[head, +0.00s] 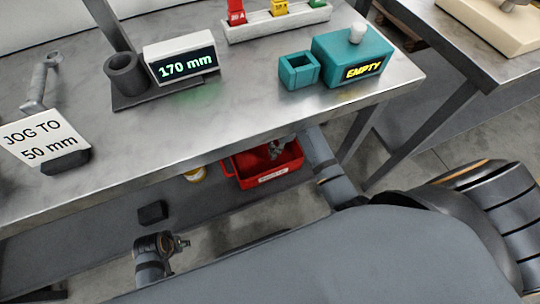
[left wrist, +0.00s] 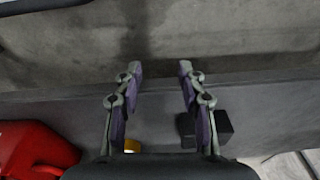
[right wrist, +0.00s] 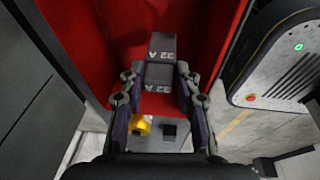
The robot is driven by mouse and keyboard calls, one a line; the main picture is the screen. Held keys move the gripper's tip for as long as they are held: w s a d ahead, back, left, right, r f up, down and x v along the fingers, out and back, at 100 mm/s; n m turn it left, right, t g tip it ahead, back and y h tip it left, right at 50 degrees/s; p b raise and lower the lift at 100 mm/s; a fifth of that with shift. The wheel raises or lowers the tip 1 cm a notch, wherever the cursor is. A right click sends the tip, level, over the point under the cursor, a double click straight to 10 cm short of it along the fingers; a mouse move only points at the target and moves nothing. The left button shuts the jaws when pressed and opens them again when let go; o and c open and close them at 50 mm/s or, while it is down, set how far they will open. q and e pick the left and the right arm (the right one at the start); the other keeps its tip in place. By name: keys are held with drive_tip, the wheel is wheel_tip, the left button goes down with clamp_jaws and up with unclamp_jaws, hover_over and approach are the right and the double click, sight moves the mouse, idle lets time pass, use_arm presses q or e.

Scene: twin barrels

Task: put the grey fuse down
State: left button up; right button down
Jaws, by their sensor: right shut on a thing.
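Red walls of the red bin (right wrist: 110,45) surround the fuse in that view. I cannot tell whether it touches the bin floor. In the head view my right gripper (head: 277,148) reaches into the red bin (head: 270,183) below the table edge, and the fuse is not clear there. My left gripper (left wrist: 160,70) is open and empty; it also shows low in the head view (head: 180,243).
On the metal table (head: 215,115) stand a "170 mm" display (head: 181,58), a grey cup (head: 126,75), a "JOG TO 50 mm" sign (head: 42,138), a teal "EMPTY" box (head: 352,58), a small open teal box (head: 299,70) and a fuse rack (head: 280,24). A black block (head: 152,212) lies below.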

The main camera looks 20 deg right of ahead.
drive_tip(key=shift+f, duration=0.95)
use_arm(q)
wheel_tip(320, 180, up, 7)
drive_tip(key=d+b, duration=0.1)
drive_tip(key=shift+s+d+b, duration=0.15)
drive_tip(key=shift+d+b, duration=0.1)
drive_tip(key=shift+b, duration=0.1)
use_arm(e)
drive_tip(key=shift+f, duration=1.8)
drive_tip(key=shift+f, duration=0.15)
drive_tip(key=c, duration=1)
unclamp_jaws()
drive_tip(key=shift+o, duration=0.2)
